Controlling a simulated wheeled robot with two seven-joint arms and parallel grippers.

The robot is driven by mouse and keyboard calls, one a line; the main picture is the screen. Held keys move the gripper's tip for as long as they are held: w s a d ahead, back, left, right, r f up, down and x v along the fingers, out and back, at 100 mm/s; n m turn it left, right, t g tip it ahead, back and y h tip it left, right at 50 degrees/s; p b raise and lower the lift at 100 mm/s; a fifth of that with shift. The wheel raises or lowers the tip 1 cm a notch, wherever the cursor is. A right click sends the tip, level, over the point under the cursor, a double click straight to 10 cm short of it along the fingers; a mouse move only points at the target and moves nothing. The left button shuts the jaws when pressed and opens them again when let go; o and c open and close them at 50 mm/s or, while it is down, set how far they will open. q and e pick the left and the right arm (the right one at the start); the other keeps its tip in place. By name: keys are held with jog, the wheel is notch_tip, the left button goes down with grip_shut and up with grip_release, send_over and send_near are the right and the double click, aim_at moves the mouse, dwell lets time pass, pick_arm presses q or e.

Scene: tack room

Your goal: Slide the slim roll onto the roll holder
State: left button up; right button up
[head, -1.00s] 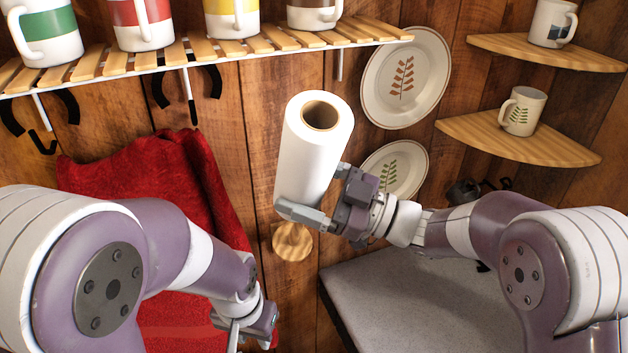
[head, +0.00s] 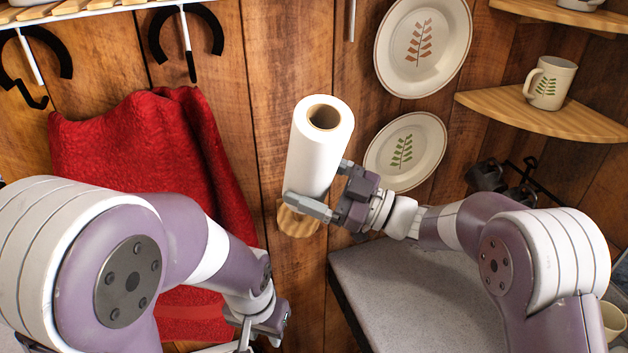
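The slim white roll (head: 318,145) is upright with a slight tilt, and its brown core hole (head: 324,117) faces up toward me. My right gripper (head: 322,190) is shut around the lower part of the roll, with a finger on either side. A round wooden disc (head: 300,224) on the plank wall shows just below and behind the roll. It may be part of the roll holder, but the roll and gripper hide some of it. My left gripper (head: 262,330) is low in front of the red cloth, away from the roll. Its fingertips are not clear.
A red cloth (head: 150,150) hangs at left under black hooks (head: 185,35). Two plates (head: 423,45) are on the wall right of the roll. A corner shelf (head: 545,112) holds a mug (head: 548,83). A grey-topped surface (head: 420,290) lies below my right arm.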

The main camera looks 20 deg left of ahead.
jog(key=f+b, duration=0.1)
jog(key=f, duration=0.1)
jog(key=w+a+f+b, duration=0.1)
jog(key=f+b, duration=0.1)
jog(key=w+f+b, duration=0.1)
jog(key=f, duration=0.1)
jog(key=shift+w+a+f+b, duration=0.2)
jog(key=shift+a+f+b, duration=0.15)
jog(key=shift+a+f, duration=0.05)
jog(key=shift+w+a+f, duration=0.1)
jog(key=shift+w+f, duration=0.15)
jog(key=shift+f, duration=0.1)
jog(key=o, duration=0.9)
notch_tip(320, 180, up, 5)
jog(key=shift+f+p, duration=0.15)
jog(key=shift+p, duration=1)
jog(key=s+d+r+p, duration=0.1)
jog(key=s+d+r, duration=0.1)
jog(key=d+r, duration=0.4)
jog(key=d, duration=0.5)
jog(key=shift+s+d+r+p, duration=0.2)
jog(key=shift+s+p, duration=0.15)
